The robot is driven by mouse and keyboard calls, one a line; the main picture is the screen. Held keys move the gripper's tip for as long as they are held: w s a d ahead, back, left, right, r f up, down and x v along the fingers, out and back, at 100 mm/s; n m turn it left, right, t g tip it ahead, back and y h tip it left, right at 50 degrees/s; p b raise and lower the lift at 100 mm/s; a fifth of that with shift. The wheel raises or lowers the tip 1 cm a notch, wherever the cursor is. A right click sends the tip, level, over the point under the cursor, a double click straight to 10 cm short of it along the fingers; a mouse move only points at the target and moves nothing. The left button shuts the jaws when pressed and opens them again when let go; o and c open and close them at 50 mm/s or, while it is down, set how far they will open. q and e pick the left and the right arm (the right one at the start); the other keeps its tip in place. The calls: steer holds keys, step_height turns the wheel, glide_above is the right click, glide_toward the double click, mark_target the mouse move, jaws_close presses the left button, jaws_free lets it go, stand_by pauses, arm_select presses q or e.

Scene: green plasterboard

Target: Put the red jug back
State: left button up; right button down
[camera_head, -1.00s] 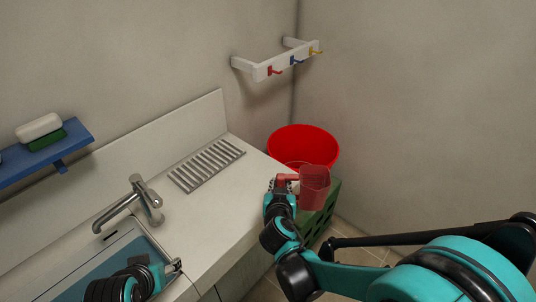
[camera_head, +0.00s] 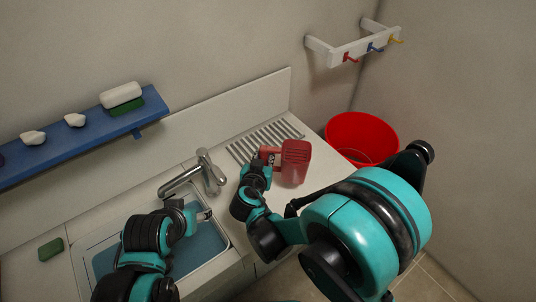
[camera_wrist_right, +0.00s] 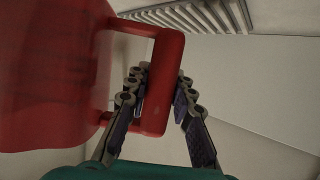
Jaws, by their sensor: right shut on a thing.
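The red jug (camera_head: 295,160) is held in front of the counter's right end, near the ribbed drainer. My right gripper (camera_head: 267,160) is at its left side, shut on the handle. In the right wrist view the jug's body (camera_wrist_right: 50,75) fills the left side, and the fingers of the gripper (camera_wrist_right: 163,85) close around the looped handle (camera_wrist_right: 172,75). The wall rack (camera_head: 355,50) carries a red hook (camera_head: 350,58), a blue hook (camera_head: 376,48) and a yellow hook (camera_head: 396,40). My left gripper (camera_head: 205,215) is over the sink; its fingers are too small to judge.
The ribbed drainer (camera_head: 264,139) lies on the counter behind the jug. A red bucket (camera_head: 360,132) stands right of the counter. The tap (camera_head: 206,172) rises behind the sink (camera_head: 205,240). A blue shelf (camera_head: 75,138) holds soap and a sponge; a green block (camera_head: 51,249) lies at left.

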steer(key=shift+f+b, duration=2.05)
steer(key=shift+f, duration=0.9)
steer(key=shift+f+b, duration=0.6)
steer(key=c, duration=1.2)
jaws_free()
steer(key=v, duration=1.2)
steer(key=shift+r, duration=0.1)
